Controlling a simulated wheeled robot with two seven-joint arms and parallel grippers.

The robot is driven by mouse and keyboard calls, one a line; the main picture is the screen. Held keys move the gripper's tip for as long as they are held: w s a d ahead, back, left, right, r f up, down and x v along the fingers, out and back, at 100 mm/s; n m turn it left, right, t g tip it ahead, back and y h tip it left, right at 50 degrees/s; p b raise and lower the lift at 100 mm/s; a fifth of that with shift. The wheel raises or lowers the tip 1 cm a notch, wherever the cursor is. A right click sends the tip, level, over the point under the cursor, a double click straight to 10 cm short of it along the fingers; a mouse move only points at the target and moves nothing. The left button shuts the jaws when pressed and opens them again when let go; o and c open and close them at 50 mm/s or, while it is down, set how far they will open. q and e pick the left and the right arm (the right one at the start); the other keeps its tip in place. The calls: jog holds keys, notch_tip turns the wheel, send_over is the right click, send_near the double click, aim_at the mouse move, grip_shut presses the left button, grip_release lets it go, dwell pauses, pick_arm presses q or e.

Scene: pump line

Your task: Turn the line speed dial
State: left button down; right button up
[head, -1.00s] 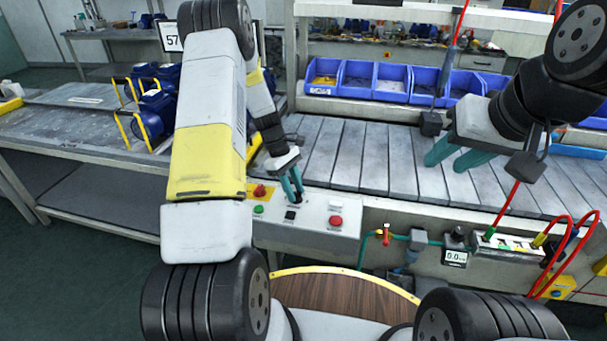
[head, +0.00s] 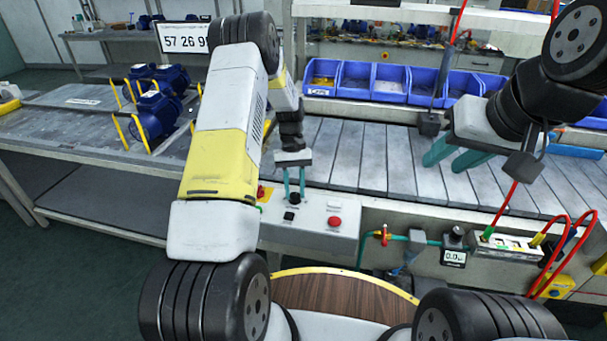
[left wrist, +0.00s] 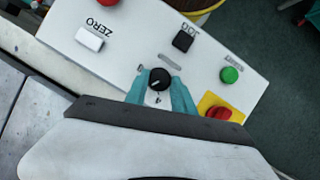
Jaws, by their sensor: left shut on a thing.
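The line speed dial is a round black knob (left wrist: 159,79) with a white pointer mark, on the white control panel (left wrist: 130,40). It also shows, small, in the head view (head: 295,201). My left gripper (left wrist: 160,90) has its teal fingers on either side of the knob and is shut on it. In the head view, my left gripper (head: 294,188) points down onto the panel. My right gripper (head: 452,158) hangs over the slatted conveyor, away from the panel, with its two teal fingers apart and nothing visible between them.
The panel also carries a green button (left wrist: 229,74), a black button (left wrist: 182,40), a white ZERO button (left wrist: 89,39) and a red emergency button on yellow (left wrist: 218,112). A red button (head: 334,221) sits right of the dial. Blue bins (head: 390,82) line the conveyor's (head: 350,150) back.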

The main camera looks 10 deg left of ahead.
pick_arm(q)
jog(key=shift+m, duration=0.5)
jog(key=c, duration=1.1)
grip_release()
jog(key=shift+o, duration=0.2)
jog(key=d+v, duration=0.1)
jog(key=v, duration=0.6)
jog(key=shift+a+r, duration=0.4)
jog(key=shift+a, duration=0.05)
jog(key=shift+w, duration=0.15)
